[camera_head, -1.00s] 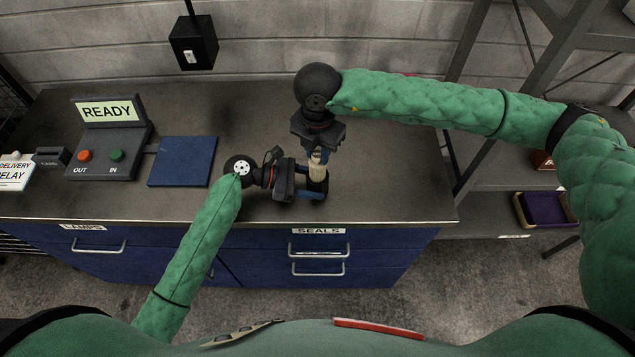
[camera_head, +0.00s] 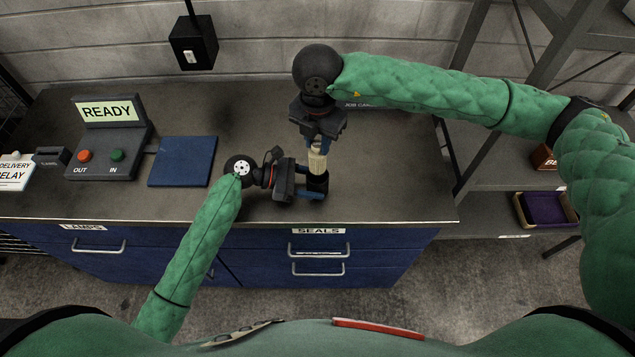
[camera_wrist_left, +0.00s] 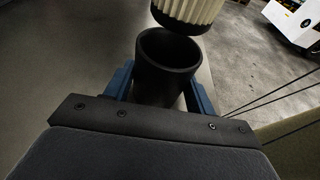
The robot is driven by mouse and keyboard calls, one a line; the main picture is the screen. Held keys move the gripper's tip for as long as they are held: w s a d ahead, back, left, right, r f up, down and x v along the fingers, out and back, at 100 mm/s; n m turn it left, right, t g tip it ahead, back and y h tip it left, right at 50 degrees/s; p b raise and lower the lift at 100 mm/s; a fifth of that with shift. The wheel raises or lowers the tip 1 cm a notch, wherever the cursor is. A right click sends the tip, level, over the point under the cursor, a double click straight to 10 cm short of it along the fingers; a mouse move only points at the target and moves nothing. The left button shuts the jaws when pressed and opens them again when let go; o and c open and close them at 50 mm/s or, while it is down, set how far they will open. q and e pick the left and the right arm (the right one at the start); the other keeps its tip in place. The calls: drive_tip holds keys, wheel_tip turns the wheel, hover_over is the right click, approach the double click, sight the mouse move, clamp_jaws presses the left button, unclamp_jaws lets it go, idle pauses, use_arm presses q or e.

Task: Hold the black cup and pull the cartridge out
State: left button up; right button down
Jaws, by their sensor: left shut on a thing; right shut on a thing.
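The black cup (camera_head: 318,183) stands upright on the bench and also shows in the left wrist view (camera_wrist_left: 166,75). My left gripper (camera_head: 314,184) is shut on it from the left, with blue fingers (camera_wrist_left: 160,92) on both sides of the cup. The pale ribbed cartridge (camera_head: 317,160) is above the cup. In the left wrist view its dark lower end (camera_wrist_left: 186,14) is above the cup's rim, clear of the open mouth. My right gripper (camera_head: 318,145) is shut on the cartridge from above. The inside of the cup looks dark and empty.
A READY panel (camera_head: 107,112) with orange and green buttons stands at the left. A blue mat (camera_head: 183,161) lies beside it. Free bench top lies right of the cup. A shelf with a purple-lined tray (camera_head: 544,208) stands further right.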

use_arm(q)
drive_tip(key=o, duration=0.8)
drive_tip(key=shift+o, duration=0.2)
drive_tip(key=v, duration=1.2)
